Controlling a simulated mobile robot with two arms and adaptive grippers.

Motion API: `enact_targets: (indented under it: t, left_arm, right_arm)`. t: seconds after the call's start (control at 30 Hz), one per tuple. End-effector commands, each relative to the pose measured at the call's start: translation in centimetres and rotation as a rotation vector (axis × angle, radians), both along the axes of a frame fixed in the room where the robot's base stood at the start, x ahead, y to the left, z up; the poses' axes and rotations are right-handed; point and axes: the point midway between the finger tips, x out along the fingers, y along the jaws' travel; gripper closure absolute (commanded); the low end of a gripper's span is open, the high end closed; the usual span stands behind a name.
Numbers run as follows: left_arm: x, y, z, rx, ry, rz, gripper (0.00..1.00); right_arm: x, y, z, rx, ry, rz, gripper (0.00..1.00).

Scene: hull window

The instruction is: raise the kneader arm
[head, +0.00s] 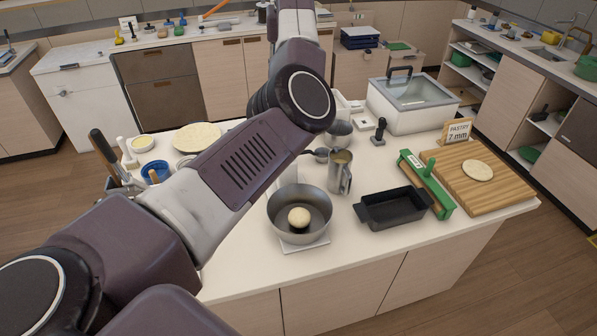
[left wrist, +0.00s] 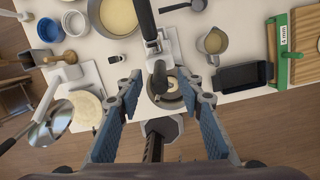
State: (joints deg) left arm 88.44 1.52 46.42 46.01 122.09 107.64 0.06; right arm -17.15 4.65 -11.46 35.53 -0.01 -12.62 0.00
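The kneader (left wrist: 153,38) shows in the left wrist view as a pale, narrow body with a dark grey rounded part (left wrist: 160,75) at its near end. A steel bowl (head: 290,205) with a round dough ball (head: 299,218) stands on its pale base plate (head: 305,243) in the head view. My arm hides most of the kneader there, so I cannot tell the angle of its arm. My left gripper (left wrist: 161,79) is open, its blue-padded fingers apart on either side of the grey part in the picture, with gaps visible. My right gripper is not in view.
Right of the bowl are a metal jug (head: 341,172), a black baking tin (head: 392,209), a green-framed tool (head: 426,183) and a wooden board (head: 490,178) with flat dough. A glass-lidded box (head: 412,103) stands behind. Small bowls and utensils crowd the left side.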

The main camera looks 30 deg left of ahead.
Motion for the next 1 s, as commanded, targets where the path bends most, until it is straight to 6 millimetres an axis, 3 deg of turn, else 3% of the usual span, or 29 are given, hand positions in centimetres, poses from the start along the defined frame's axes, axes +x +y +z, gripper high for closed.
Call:
enact_targets:
  t: [0.33, 1.0]
  left_arm:
    - [-0.3, -0.4, 2.4, -0.001, 0.0, -0.001, 0.66]
    - [-0.3, -0.4, 2.6, 0.0, 0.0, 0.0, 0.66]
  right_arm:
    - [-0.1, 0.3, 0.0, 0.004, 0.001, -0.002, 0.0]
    - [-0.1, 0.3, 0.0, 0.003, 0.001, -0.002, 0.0]
